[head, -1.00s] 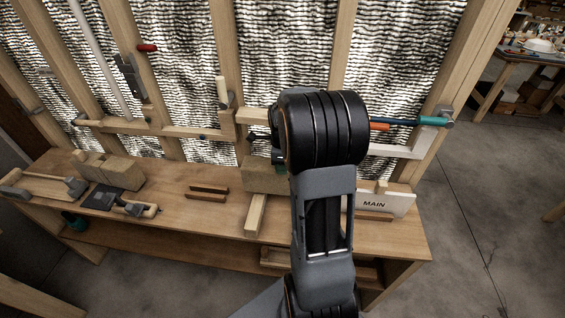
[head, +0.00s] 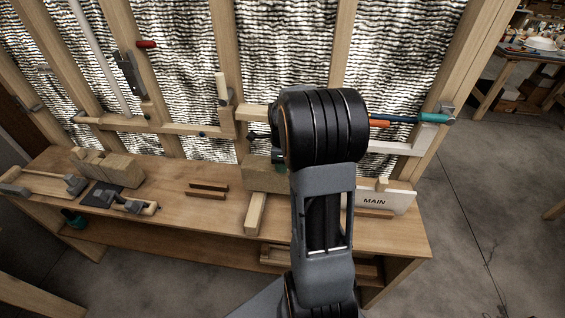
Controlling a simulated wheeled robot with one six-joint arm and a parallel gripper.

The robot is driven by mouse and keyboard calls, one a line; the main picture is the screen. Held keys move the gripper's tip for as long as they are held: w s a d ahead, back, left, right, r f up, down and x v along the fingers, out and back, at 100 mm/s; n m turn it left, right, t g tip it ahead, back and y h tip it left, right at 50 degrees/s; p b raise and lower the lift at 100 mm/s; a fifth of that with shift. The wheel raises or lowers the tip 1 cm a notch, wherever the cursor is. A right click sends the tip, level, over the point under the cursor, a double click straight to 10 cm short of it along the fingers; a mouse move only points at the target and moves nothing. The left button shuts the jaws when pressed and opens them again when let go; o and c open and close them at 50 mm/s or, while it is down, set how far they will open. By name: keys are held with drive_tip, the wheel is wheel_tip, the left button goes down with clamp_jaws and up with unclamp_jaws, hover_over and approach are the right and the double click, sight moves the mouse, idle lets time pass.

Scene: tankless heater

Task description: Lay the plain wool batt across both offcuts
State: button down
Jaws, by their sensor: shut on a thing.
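The two offcuts are short dark brown strips lying roughly parallel on the bench, the far one (head: 210,186) just behind the near one (head: 205,195). Their tops are bare. A plain tan block that looks like the wool batt (head: 262,178) is right of them, partly hidden behind my arm. My gripper (head: 279,163) is mostly hidden by my wrist; a dark part shows just above the batt. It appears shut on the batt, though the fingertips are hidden. I cannot tell whether the batt touches the bench.
Similar tan blocks (head: 122,170) stand on the bench (head: 170,205) at left, near a clamp-like tool (head: 130,204). A pale wood block (head: 255,214) lies in front of the batt. A white MAIN sign (head: 385,201) stands at right. The stud wall rises behind.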

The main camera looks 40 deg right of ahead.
drive_tip(key=shift+f, duration=0.15)
drive_tip(key=c, duration=0.7)
unclamp_jaws()
wheel_tip(320, 180, up, 14)
drive_tip(key=shift+f+b, duration=0.1)
drive_tip(key=shift+b, duration=0.25)
